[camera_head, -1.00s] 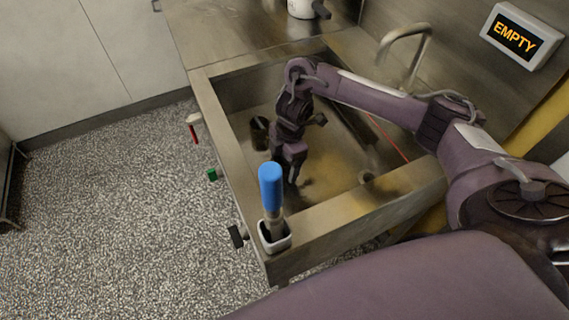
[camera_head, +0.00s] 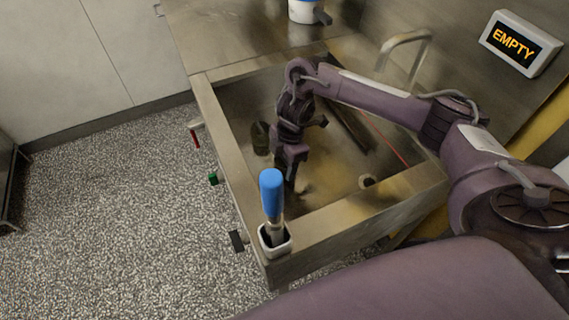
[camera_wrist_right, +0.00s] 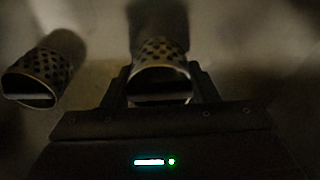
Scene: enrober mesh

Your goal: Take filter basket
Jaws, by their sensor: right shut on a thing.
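My right gripper (camera_head: 290,178) reaches down into a steel sink (camera_head: 225,150). In the right wrist view, its fingers (camera_wrist_right: 160,88) are shut on a perforated metal filter basket (camera_wrist_right: 161,62), one finger on each side of its round rim. In the head view I cannot make out the held basket clearly; the gripper covers it. A second perforated basket (camera_wrist_right: 42,74) stands apart to the left in the right wrist view. A dark cylinder (camera_head: 260,138) at the sink's left side is probably that basket. My left gripper is not in view.
A blue-handled brush (camera_head: 271,190) stands in a white holder on the sink's near left rim. A faucet (camera_head: 405,42) rises behind the sink. A white pot (camera_head: 302,11) stands on the counter. A wall sign (camera_head: 514,42) reads "EMPTY". Small valves stick out from the left side.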

